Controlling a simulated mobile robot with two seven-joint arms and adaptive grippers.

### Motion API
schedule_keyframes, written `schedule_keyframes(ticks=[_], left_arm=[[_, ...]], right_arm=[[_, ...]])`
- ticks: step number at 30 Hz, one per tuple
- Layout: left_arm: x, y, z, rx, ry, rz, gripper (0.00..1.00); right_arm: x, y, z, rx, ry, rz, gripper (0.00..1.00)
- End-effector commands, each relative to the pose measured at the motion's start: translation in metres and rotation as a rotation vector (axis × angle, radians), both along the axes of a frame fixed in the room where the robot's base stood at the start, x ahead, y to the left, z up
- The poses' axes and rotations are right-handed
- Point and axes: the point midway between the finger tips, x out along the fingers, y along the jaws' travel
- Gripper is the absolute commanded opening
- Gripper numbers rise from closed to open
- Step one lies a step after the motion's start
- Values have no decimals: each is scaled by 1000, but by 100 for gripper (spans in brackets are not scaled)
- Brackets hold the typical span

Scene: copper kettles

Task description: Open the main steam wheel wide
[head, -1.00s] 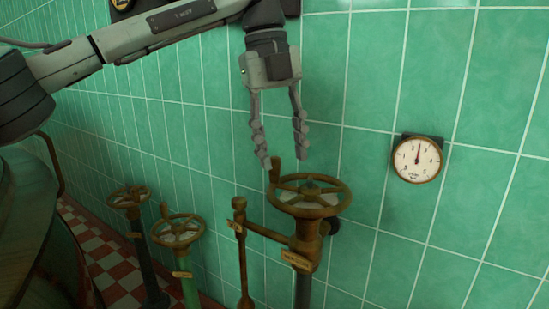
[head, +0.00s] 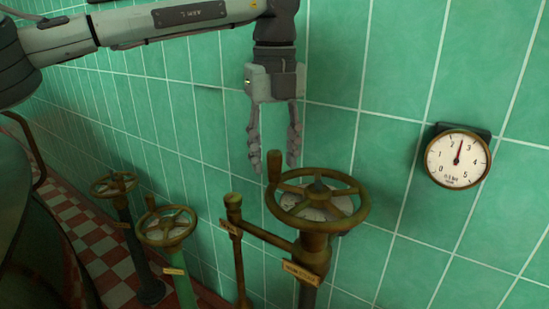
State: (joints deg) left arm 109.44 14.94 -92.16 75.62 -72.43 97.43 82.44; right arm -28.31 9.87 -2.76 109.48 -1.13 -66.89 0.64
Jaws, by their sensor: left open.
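The main steam wheel (head: 345,217) is a brass-coloured handwheel on a post at the centre right of the head view. A label plate (head: 300,272) hangs below it, and an upright handle knob (head: 274,166) stands on its left rim. My left gripper (head: 275,168) points down over the left side of the wheel. Its two fingers are apart with nothing gripped; the knob shows between the fingertips, and I cannot tell whether they touch it. My right gripper is out of the picture.
Two smaller valve wheels (head: 167,226) and (head: 114,184) stand to the left. A round gauge (head: 457,159) is on the green tiled wall (head: 400,70) at right. A large dark vessel fills the lower left.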

Motion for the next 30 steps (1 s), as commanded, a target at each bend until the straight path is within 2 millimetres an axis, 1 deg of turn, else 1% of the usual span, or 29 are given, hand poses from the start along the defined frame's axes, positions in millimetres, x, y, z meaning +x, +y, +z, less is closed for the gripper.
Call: schedule_keyframes(ticks=[1,4,12,21,23,30], left_arm=[[0,0,-5,0,1,0,44],[0,0,-10,0,0,0,44],[0,0,-12,0,-1,1,44],[0,0,-12,-1,0,1,6],[0,0,-12,-1,0,1,0],[0,0,-11,-1,0,1,0]], right_arm=[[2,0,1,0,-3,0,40],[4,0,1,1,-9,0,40],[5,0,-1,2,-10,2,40],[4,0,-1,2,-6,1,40],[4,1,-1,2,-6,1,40],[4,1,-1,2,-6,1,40]])
